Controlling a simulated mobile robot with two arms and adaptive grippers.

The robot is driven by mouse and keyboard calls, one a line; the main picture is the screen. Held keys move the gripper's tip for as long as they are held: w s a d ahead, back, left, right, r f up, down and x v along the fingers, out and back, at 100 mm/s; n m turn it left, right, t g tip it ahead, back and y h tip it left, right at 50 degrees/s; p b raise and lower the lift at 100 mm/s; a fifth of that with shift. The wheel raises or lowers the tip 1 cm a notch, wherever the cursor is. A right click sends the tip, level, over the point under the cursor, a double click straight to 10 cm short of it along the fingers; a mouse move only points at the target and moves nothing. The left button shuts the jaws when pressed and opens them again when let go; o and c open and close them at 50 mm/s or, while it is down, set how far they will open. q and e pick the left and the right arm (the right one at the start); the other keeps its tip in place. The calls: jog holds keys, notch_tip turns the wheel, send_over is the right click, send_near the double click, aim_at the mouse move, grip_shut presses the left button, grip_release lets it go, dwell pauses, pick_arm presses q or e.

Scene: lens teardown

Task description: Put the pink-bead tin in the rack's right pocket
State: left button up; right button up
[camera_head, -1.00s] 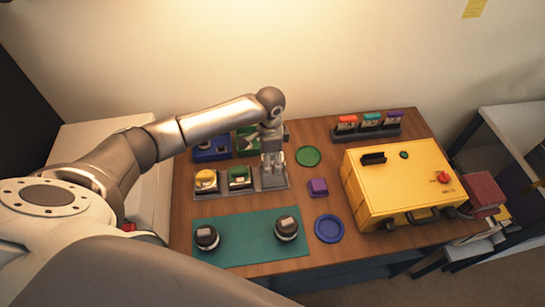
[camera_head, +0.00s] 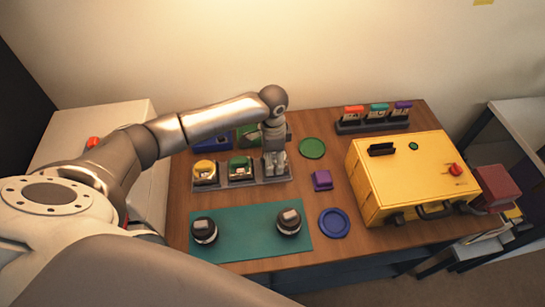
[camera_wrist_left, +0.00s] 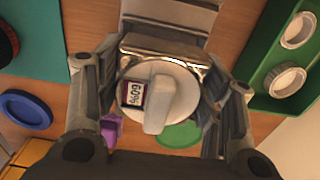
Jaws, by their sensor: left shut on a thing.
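The grey rack (camera_head: 240,184) stands on the wooden table, with a yellow-topped tin (camera_head: 205,169) and a green-topped tin (camera_head: 240,166) in its left and middle pockets. My left gripper (camera_head: 274,166) points down at the rack's right pocket. In the left wrist view its fingers are shut on a tin with a pale round top (camera_wrist_left: 182,100), a raised bar and a small label. This tin is at the right pocket, but I cannot tell whether it rests on the pocket floor. Its beads are hidden. My right gripper is not in view.
A teal mat (camera_head: 250,226) with two dark tins lies in front of the rack. A purple block (camera_head: 322,180), a blue dish (camera_head: 334,223) and a green disc (camera_head: 312,148) lie to its right. A large yellow case (camera_head: 420,180) fills the table's right side.

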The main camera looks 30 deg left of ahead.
pick_arm(q)
jog(key=shift+p, duration=0.45)
jog(key=shift+f+b, duration=0.5)
jog(key=shift+f, duration=0.5)
dwell(0.4)
jog(key=o, duration=1.2)
jog(key=shift+o, duration=1.4)
notch_tip(320, 180, up, 9)
jog(key=p, duration=0.9)
jog(key=shift+p, duration=0.3)
